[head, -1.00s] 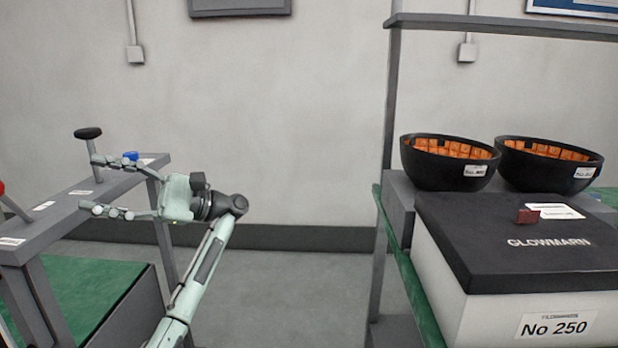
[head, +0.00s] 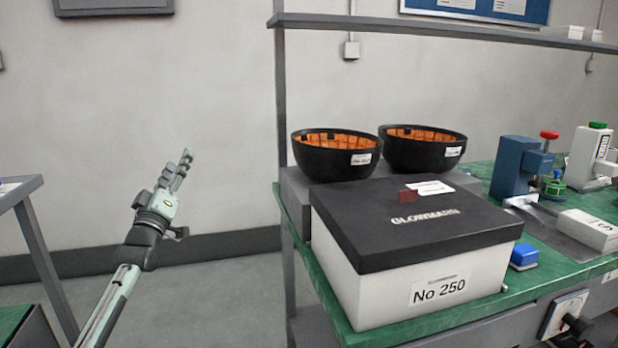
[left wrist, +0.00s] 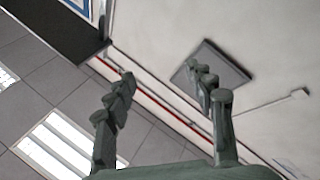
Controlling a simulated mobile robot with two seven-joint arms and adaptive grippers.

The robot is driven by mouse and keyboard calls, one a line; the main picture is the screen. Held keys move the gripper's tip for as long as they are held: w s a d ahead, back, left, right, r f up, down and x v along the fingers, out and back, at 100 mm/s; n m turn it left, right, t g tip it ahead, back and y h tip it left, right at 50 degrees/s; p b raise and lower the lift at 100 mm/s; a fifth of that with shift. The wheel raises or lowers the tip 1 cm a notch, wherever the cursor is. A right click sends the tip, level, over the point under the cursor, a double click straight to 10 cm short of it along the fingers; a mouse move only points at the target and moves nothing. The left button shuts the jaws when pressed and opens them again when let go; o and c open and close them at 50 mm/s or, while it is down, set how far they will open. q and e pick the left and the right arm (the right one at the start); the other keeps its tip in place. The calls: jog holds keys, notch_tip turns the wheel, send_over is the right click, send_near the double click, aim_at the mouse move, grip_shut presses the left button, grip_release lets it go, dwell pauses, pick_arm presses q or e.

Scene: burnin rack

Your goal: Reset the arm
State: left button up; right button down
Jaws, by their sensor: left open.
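My left gripper (head: 183,165) is raised in the free space left of the bench in the head view, its fingers pointing up and slightly right. It touches nothing. In the left wrist view its two fingers (left wrist: 168,95) stand apart with nothing between them, and wall and ceiling show behind. My right gripper is in neither view.
A black-lidded white box (head: 400,285) marked No 250 stands on the green bench (head: 380,317), with two black bowls (head: 335,163) (head: 425,155) behind it. A blue device (head: 515,168) stands further right. A grey frame (head: 45,265) is at the far left.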

pick_arm(q)
notch_tip(320, 180, down, 14)
jog(key=w+a+f+m+g+y, duration=0.1)
jog(key=w+a+m+g+y, duration=0.15)
jog(key=m+g, duration=0.4)
jog(key=s+a+f+m+g+y, duration=0.1)
jog(key=s+f+g, duration=0.35)
jog(key=f, duration=0.45)
jog(key=s+a+f+m+g+y, duration=0.1)
jog(key=s+a+f+g, duration=0.15)
jog(key=s+f, duration=0.45)
jog(key=s+d+f+g+h, duration=0.1)
jog(key=s+d+f+g, duration=0.15)
jog(key=s+f, duration=0.7)
jog(key=s+d+f+g+h, duration=0.1)
jog(key=s+d+f, duration=0.3)
jog(key=s+f, duration=0.55)
jog(key=s+d+f+g, duration=0.2)
jog(key=s+f, duration=0.5)
jog(key=s, duration=0.5)
jog(key=s+d+f+g, duration=0.2)
jog(key=s+f, duration=0.5)
jog(key=s, duration=0.4)
jog(key=shift+s+d+f+m+h, duration=0.35)
jog(key=shift+s+d+f+h, duration=0.05)
jog(key=shift+h, duration=0.05)
